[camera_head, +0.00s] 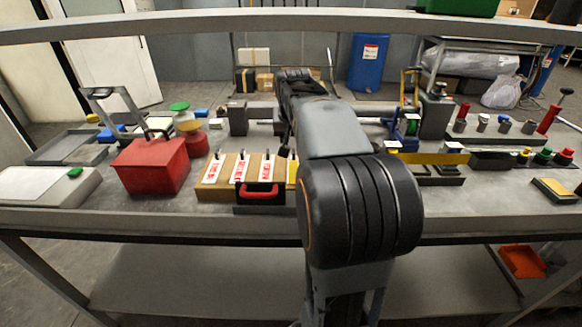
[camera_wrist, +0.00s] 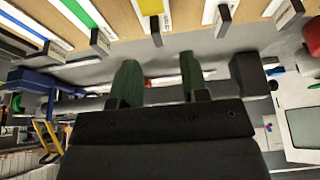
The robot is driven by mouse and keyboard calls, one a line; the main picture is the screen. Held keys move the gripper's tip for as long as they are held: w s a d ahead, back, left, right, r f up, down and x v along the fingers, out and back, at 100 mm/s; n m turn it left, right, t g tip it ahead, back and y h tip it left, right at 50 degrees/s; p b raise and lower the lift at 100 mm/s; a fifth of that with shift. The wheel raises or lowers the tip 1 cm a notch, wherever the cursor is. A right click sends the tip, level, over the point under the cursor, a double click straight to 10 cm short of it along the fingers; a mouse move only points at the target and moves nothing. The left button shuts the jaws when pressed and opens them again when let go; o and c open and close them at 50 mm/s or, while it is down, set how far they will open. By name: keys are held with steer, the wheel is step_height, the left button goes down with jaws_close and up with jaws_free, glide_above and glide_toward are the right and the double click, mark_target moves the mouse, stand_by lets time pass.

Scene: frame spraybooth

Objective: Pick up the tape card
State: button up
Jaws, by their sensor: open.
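My gripper (camera_wrist: 157,76) is open, its two greenish fingers apart with nothing between them in the wrist view. Beyond the fingertips, a tan board (camera_wrist: 120,22) carries several strips or cards. One has a blue stripe (camera_wrist: 22,27), one a green stripe (camera_wrist: 86,12), one is yellow (camera_wrist: 151,7). Dark clip-like blocks stand at their near ends. I cannot tell which of these, if any, is the tape card. In the head view my arm covers the middle of the bench, and my fingers cannot be made out there.
On the bench, a red box (camera_head: 150,166) stands left of a tan box with white, red-lettered labels (camera_head: 240,168). A grey tray (camera_head: 70,148) lies at the left. Bottles and coloured knobs (camera_head: 543,156) crowd the right. A rail (camera_head: 200,24) crosses above. The bench front edge is clear.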

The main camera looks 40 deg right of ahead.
mark_target(293, 151)
steer(key=shift+b+x, duration=0.4)
steer(key=shift+x, duration=2.4)
steer(key=shift+d, duration=0.1)
steer(key=c, duration=0.5)
steer(key=shift+r, duration=0.1)
